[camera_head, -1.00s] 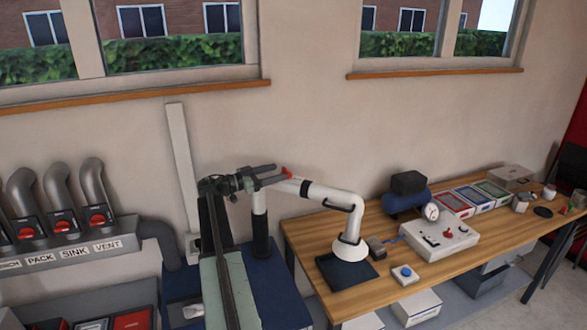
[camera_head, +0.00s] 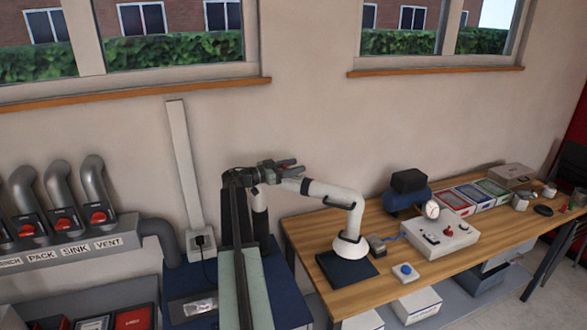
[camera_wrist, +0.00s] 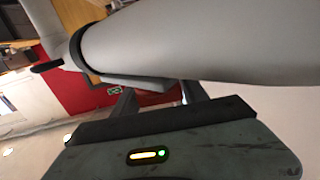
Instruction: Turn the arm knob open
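The white jointed extraction arm (camera_head: 335,194) rises from the bench side, bends at an elbow and ends in a white hood (camera_head: 350,246) over a dark mat. My gripper (camera_head: 292,168) is at the left end of its upper tube, overlapping the place of the red knob in the head view. The knob cannot be made out clearly there. In the wrist view the pale tube (camera_wrist: 190,40) fills the top, with a dark collar (camera_wrist: 76,45) around it. A grey block (camera_wrist: 140,84) sits under the tube, between my two spread fingers. I see no grip on it.
The wooden bench (camera_head: 320,230) holds a white control box (camera_head: 440,238), a blue-button box (camera_head: 405,272) and colored trays (camera_head: 470,196). At left, several grey ducts with red handles stand above a labelled panel (camera_head: 75,250). The wall behind my gripper is close.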

